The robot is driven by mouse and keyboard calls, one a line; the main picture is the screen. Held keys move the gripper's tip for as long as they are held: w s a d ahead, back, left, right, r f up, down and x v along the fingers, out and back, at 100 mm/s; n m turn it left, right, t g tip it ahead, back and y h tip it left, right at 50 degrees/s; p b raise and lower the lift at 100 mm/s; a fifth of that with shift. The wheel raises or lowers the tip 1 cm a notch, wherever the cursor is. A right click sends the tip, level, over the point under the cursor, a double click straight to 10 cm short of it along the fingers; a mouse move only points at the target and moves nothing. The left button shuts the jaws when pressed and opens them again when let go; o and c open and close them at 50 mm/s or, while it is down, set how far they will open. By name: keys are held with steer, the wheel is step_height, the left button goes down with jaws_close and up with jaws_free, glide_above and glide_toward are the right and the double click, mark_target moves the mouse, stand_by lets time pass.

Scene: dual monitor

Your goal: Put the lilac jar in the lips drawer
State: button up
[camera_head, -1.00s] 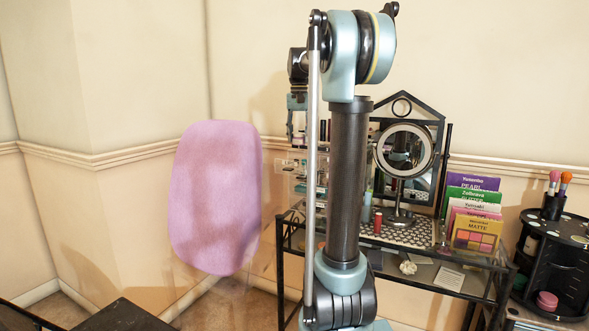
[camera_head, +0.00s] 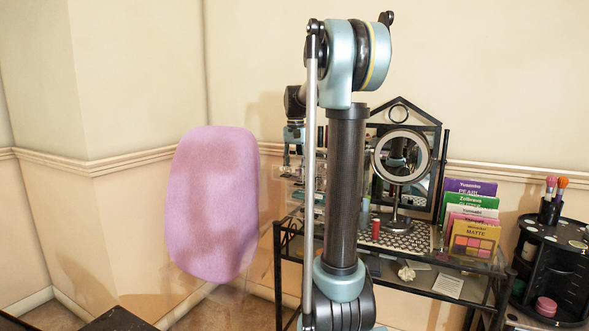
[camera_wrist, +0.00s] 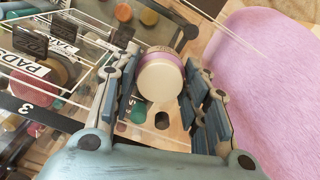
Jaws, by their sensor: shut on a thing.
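My gripper (camera_wrist: 162,64) is shut on the lilac jar (camera_wrist: 160,77), which shows a pale round end and a lilac band between the finger pads. In the head view my gripper (camera_head: 293,152) hangs beside the clear drawer unit (camera_head: 287,172), at the left end of the vanity; the jar cannot be made out there. The wrist view shows clear drawer walls and labels close by. One label reads PADS (camera_wrist: 27,68); another is partly cut off. No lips label can be read, so I cannot tell which drawer that is.
The pink chair back (camera_head: 214,205) stands left of the vanity and fills the right of the wrist view. The round mirror (camera_head: 401,155), a red tube (camera_head: 376,228) and palettes (camera_head: 473,240) stand on the vanity. A black organizer (camera_head: 552,265) is at far right.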

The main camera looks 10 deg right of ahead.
mark_target(295, 165)
steer(key=o, duration=1)
steer(key=shift+o, duration=0.2)
step_height(295, 165, up, 12)
steer(key=s+f+n+t, duration=0.2)
steer(key=s+f+n, duration=0.2)
steer(key=s+f, duration=3.1)
steer(key=shift+a, duration=0.25)
steer(key=shift+s, duration=0.1)
